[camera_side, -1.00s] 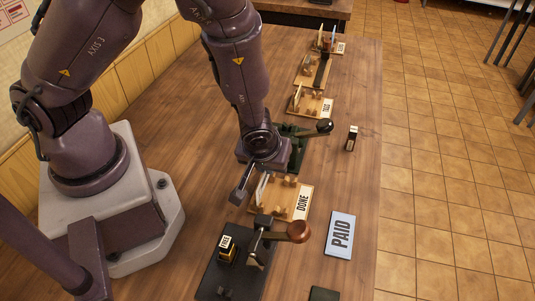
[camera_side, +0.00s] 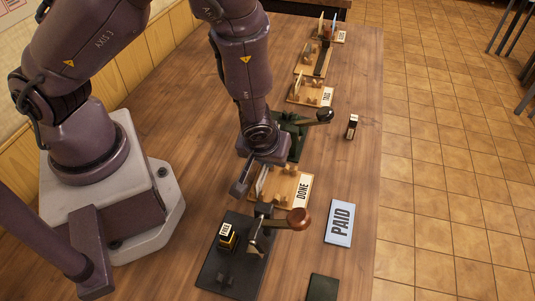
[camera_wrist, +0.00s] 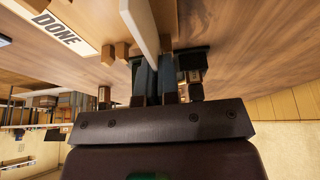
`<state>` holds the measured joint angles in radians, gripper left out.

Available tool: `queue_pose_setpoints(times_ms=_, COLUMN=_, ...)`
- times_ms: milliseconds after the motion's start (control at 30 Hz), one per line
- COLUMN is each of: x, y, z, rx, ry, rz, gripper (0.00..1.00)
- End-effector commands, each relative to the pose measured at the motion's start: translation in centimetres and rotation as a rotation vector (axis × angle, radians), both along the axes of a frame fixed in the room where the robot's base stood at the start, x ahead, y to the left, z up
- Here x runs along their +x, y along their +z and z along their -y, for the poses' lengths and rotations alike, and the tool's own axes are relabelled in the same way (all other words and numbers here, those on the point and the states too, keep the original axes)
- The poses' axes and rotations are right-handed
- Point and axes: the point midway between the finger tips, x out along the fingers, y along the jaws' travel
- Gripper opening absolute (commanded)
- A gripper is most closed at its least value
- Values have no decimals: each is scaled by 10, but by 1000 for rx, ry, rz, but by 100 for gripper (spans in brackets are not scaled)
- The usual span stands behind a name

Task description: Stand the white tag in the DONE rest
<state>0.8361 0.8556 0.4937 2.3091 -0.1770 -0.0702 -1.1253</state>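The DONE rest (camera_side: 303,188) is a light wooden board with pegs and a DONE label, in the middle of the side view. The white tag (camera_side: 262,180) stands on edge at its left side, slightly tilted, and its lower part is hidden. In the wrist view the white tag (camera_wrist: 139,22) runs between the two dark fingers of my gripper (camera_wrist: 155,68), which look closed on it. The rest's DONE label and pegs show beside it in the wrist view (camera_wrist: 65,35). Whether the tag touches the board cannot be told.
A black press (camera_side: 235,260) with a brown-knobbed lever stands just in front of the rest. A green press (camera_side: 296,135) stands just behind. A blue PAID card (camera_side: 340,222) lies at right. More wooden rests (camera_side: 312,92) line up further back. Bare table lies left.

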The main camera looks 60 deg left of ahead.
Motion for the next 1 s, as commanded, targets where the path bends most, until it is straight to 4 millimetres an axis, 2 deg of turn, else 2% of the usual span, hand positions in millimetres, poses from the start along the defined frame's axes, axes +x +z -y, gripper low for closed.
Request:
queue_pose_setpoints(times_ms=200, x=0, y=-2, z=0, rx=0, ry=1, rz=0, gripper=0)
queue_pose_setpoints(times_ms=333, x=0, y=-2, z=0, rx=0, ry=1, rz=0, gripper=30)
queue_pose_setpoints(times_ms=533, x=0, y=-2, z=0, rx=0, ry=0, rz=0, gripper=33)
queue_pose_setpoints(times_ms=567, x=0, y=-2, z=0, rx=0, ry=0, rz=0, gripper=37)
queue_pose_setpoints(times_ms=667, x=0, y=-2, z=0, rx=0, ry=0, rz=0, gripper=60)
queue_pose_setpoints(times_ms=700, x=0, y=-2, z=0, rx=0, ry=0, rz=0, gripper=62)
queue_pose_setpoints(times_ms=1000, x=0, y=0, z=0, rx=0, ry=1, rz=2, gripper=62)
